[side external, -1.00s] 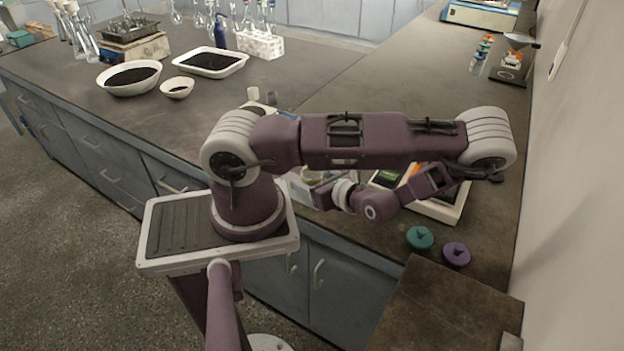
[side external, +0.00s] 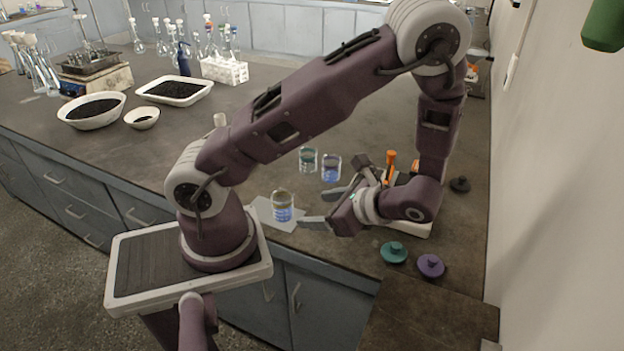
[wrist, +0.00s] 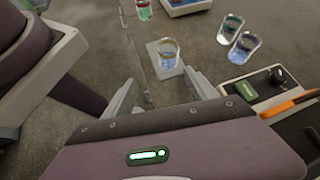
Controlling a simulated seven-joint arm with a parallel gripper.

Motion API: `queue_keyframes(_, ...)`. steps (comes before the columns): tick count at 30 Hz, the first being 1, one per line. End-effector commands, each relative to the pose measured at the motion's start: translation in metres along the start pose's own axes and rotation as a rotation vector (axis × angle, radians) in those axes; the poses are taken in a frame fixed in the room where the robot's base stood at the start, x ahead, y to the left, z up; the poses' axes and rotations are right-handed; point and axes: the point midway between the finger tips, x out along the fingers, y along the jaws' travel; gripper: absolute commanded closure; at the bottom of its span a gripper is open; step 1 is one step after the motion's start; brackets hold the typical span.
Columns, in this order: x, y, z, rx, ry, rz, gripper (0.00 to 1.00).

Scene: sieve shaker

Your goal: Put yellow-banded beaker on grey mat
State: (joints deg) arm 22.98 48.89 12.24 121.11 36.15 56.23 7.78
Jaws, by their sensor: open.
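A clear beaker with a yellowish band near its rim and blue liquid (side external: 283,208) stands upright on the grey mat (side external: 261,210) in the side view. In the wrist view the beaker (wrist: 168,54) is on the mat (wrist: 153,50), ahead of the fingertips. My gripper (side external: 322,208) is open and empty, to the right of the beaker with its fingers pointing toward it. In the wrist view the fingers of my gripper (wrist: 158,80) are spread wide, with the beaker beyond them and apart from both.
A teal-toned beaker (side external: 308,160) and a blue one (side external: 331,169) stand behind. A pale device with an orange-handled tool (side external: 390,168) is partly hidden behind my wrist. Teal (side external: 394,252) and purple (side external: 430,265) knobbed lids lie at the front right. Open bench lies beyond the beakers.

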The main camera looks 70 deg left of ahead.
Motion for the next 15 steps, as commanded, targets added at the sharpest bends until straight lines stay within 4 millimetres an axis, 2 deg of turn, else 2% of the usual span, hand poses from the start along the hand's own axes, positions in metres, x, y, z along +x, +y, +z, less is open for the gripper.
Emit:
queue_keyframes(1,-0.021,0.001,0.011,-0.092,0.103,0.043,0.34)
queue_keyframes(3,-0.049,0.006,0.027,-0.228,0.252,0.109,0.34)
queue_keyframes(9,-0.124,0.029,0.090,-0.616,0.711,0.271,0.34)
queue_keyframes(12,-0.150,0.046,0.119,-0.783,0.928,0.322,0.34)
queue_keyframes(15,-0.167,0.062,0.139,-0.904,1.097,0.348,0.34)
